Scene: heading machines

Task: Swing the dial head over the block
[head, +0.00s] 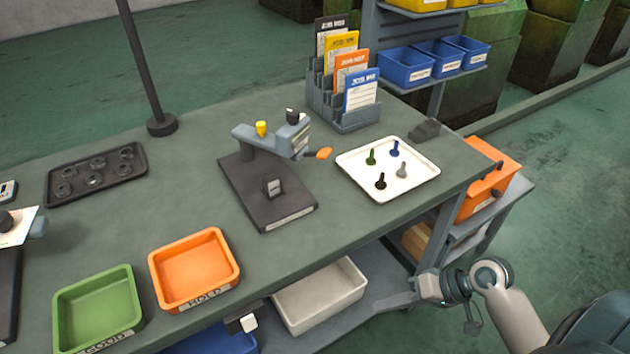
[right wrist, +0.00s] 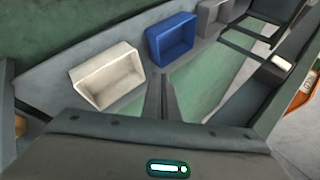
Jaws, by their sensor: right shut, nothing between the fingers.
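The dial head (head: 285,138) is a grey arm on a stand, with a yellow knob, a dark knob on top and an orange handle (head: 324,153) pointing right. It stands at the back of a dark base plate (head: 250,200). The small dark block (head: 273,188) sits on the plate in front of the head, and the head points off to the right of it. My right gripper (head: 382,304) is shut and empty, low beyond the bench's front edge, well away from the handle. Its closed fingers show in the right wrist view (right wrist: 159,95). My left gripper is not in view.
A white tray (head: 350,170) with several coloured pins lies right of the stand, with a card rack (head: 357,118) behind. Orange (head: 232,285) and green (head: 65,325) trays are at front left. A white bin (head: 345,295) sits on the lower shelf near my right gripper.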

